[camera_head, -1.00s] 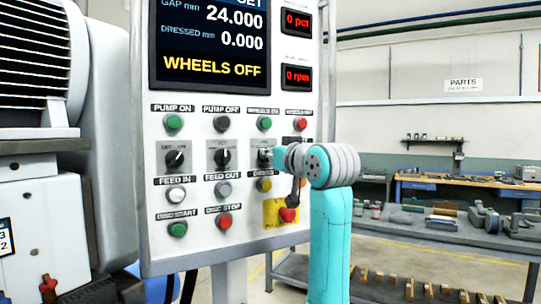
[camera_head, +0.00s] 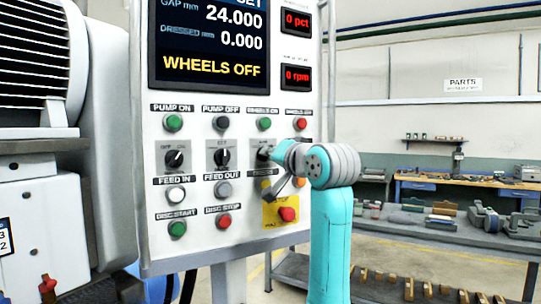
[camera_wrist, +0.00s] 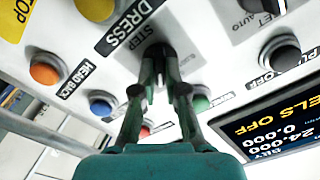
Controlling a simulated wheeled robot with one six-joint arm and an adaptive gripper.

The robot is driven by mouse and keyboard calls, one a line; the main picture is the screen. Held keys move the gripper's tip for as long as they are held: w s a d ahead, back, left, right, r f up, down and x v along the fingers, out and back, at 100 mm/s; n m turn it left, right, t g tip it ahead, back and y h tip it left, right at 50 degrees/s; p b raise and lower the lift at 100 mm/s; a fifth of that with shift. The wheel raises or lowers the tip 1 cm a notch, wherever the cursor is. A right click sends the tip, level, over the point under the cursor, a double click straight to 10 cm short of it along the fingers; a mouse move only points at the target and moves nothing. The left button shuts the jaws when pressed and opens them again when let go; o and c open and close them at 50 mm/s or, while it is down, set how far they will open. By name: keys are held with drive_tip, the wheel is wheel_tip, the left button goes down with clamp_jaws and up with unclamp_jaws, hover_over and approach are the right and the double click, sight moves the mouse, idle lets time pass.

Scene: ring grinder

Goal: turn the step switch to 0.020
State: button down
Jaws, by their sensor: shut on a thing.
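The step switch (camera_head: 264,152) is the right-hand one in the row of black selector knobs on the white control panel. My gripper (camera_wrist: 161,62) is shut on its knob (camera_wrist: 176,43) in the wrist view, with one finger on each side. Part of the "STEP" label shows beside the fingers. My gripper and wrist partly cover the switch in the head view, and the knob's pointer and scale cannot be read in either view.
Close by are the yellow emergency-stop plate (camera_head: 271,213) with its red button (camera_head: 288,214), and the wheel-on button (camera_head: 264,124). The wrist view shows an orange button (camera_wrist: 46,70) and a blue button (camera_wrist: 101,104) near the fingers. The display (camera_head: 210,45) reads WHEELS OFF.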

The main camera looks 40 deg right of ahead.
drive_tip(key=shift+m, duration=1.1)
drive_tip(key=c, duration=1.2)
unclamp_jaws()
drive_tip(key=shift+s, duration=0.1)
drive_tip(key=v, duration=1.1)
drive_tip(key=shift+s+a, duration=0.1)
drive_tip(key=shift+s, duration=0.3)
drive_tip(key=shift+f, duration=0.15)
